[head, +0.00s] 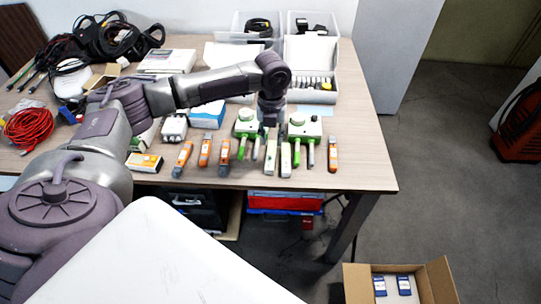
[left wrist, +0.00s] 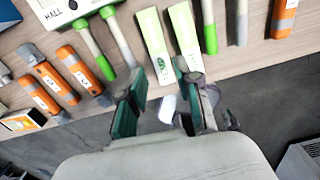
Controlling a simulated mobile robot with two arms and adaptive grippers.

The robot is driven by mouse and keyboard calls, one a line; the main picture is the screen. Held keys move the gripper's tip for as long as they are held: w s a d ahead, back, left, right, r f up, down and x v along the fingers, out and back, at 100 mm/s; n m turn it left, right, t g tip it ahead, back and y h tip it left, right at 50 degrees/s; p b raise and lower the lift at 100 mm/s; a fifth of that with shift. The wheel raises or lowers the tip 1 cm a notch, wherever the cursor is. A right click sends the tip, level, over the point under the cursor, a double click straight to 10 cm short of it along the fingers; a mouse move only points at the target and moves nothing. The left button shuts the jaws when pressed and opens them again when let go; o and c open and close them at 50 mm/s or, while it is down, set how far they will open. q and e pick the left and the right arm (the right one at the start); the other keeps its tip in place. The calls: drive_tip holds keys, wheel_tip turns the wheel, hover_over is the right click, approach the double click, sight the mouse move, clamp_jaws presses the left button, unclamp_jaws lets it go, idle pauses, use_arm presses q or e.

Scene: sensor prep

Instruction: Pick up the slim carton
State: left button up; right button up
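Two slim white-and-green cartons lie side by side near the front edge of the table. The left slim carton (head: 271,157) and the right slim carton (head: 285,160) are below my left gripper (head: 268,128) in the head view. In the left wrist view, my left gripper (left wrist: 160,72) is open. The near end of the left carton (left wrist: 154,45) shows between its fingertips, and the right carton (left wrist: 185,36) is beside the right finger. I cannot tell whether a finger touches either carton. My right gripper is not in view.
Green-handled probes stand out from two green-and-white devices (head: 304,125) close by. Several orange-and-grey testers (head: 205,150) lie to the left, and another (head: 332,154) to the right. An open cardboard box (head: 355,284) with blue-and-white packs is on the floor at right.

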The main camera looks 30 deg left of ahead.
sight(271, 155)
use_arm(q)
wheel_tip(271, 155, down, 8)
drive_tip(key=shift+a+r, duration=0.1)
drive_tip(key=shift+r, duration=0.1)
idle(0.3)
clamp_jaws()
